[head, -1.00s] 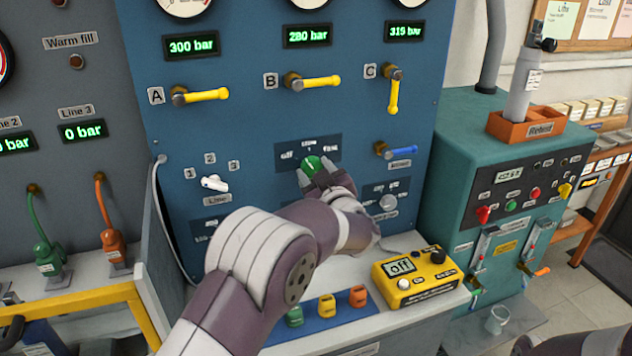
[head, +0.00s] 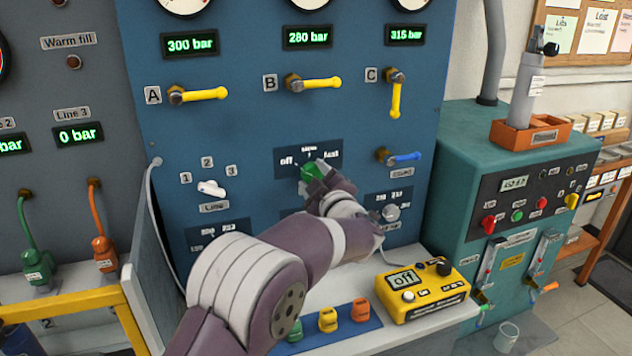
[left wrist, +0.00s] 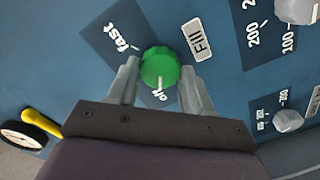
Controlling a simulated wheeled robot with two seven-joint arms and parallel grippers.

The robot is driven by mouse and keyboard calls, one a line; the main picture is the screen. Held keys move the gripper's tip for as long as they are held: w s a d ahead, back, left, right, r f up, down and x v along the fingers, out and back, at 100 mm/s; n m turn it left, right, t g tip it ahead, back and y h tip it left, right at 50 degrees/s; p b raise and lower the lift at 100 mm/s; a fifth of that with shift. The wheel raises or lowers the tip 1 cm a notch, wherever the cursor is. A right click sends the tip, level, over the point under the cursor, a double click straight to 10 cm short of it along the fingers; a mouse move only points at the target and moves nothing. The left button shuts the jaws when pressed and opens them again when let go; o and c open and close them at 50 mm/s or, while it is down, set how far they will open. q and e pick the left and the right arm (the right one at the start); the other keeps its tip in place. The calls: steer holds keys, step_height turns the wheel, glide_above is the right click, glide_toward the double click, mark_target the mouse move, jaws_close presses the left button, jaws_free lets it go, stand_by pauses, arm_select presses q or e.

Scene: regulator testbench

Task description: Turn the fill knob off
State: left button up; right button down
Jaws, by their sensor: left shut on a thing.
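The green fill knob (head: 312,170) sits on the blue panel under the labels off, slow and fast. In the left wrist view the knob (left wrist: 159,65) lies between the two fingers, with the Fill label beside it. A white mark on its lower edge points toward the word off. My left gripper (head: 316,182) is shut on the knob, one finger on each side; it also shows in the left wrist view (left wrist: 160,82). The slow label is not visible in the wrist view. My right gripper is out of view.
Yellow valve levers (head: 315,84) stick out above the knob, and a blue lever (head: 402,157) is to its right. A white line selector (head: 211,188) is at left. A yellow meter (head: 422,289) reading off stands on the ledge below.

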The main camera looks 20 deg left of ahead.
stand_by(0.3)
arm_select(q)
steer(key=o, duration=1)
steer(key=shift+o, duration=0.2)
steer(key=v, duration=1.2)
steer(key=shift+s+d+b, duration=0.25)
steer(key=shift+b, duration=0.1)
